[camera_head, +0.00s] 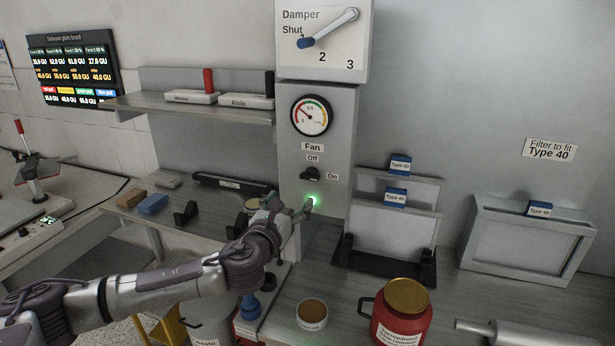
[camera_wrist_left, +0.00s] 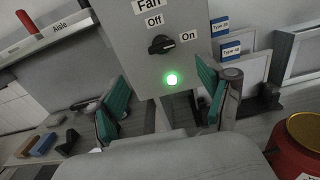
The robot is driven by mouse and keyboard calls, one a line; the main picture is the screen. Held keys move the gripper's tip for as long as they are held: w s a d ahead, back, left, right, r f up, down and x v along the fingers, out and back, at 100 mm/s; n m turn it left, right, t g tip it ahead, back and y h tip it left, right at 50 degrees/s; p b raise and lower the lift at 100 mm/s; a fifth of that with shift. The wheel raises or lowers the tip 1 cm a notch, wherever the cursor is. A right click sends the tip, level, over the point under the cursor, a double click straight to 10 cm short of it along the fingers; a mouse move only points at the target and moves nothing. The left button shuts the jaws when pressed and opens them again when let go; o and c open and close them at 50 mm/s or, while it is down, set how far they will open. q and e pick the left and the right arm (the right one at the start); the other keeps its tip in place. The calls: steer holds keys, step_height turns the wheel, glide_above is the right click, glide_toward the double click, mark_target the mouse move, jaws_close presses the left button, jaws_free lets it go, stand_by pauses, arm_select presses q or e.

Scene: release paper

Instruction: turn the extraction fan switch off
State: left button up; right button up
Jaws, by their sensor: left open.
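The fan switch is a black rotary knob (camera_head: 311,174) on the front of the grey control column (camera_head: 341,135). "Off" is printed above it and "On" to its right. In the left wrist view the knob (camera_wrist_left: 161,44) lies roughly level, toward "On". A green lamp (camera_head: 312,201) glows below it and also shows in the left wrist view (camera_wrist_left: 171,79). My left gripper (camera_head: 289,204) is open and empty, just below and in front of the knob. Its green-padded fingers (camera_wrist_left: 164,86) stand wide apart, either side of the lamp. My right gripper is not in view.
A gauge (camera_head: 312,115) and a damper lever (camera_head: 330,28) sit above the switch. Framed filters (camera_head: 393,222) stand right of the column. A red jar (camera_head: 402,312) and a small round tub (camera_head: 312,314) stand on the bench in front. A shelf (camera_head: 190,107) is at the left.

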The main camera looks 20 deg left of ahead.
mark_target(308, 177)
arm_select(q)
steer(key=w+p, duration=0.1)
steer(key=w, duration=0.6)
steer(key=w+p, duration=0.1)
steer(key=w, duration=0.3)
steer(key=shift+d+p, duration=0.25)
steer(key=shift+p, duration=0.1)
steer(key=shift+w, duration=0.65)
steer(key=c, duration=1.2)
steer(key=shift+o, duration=0.2)
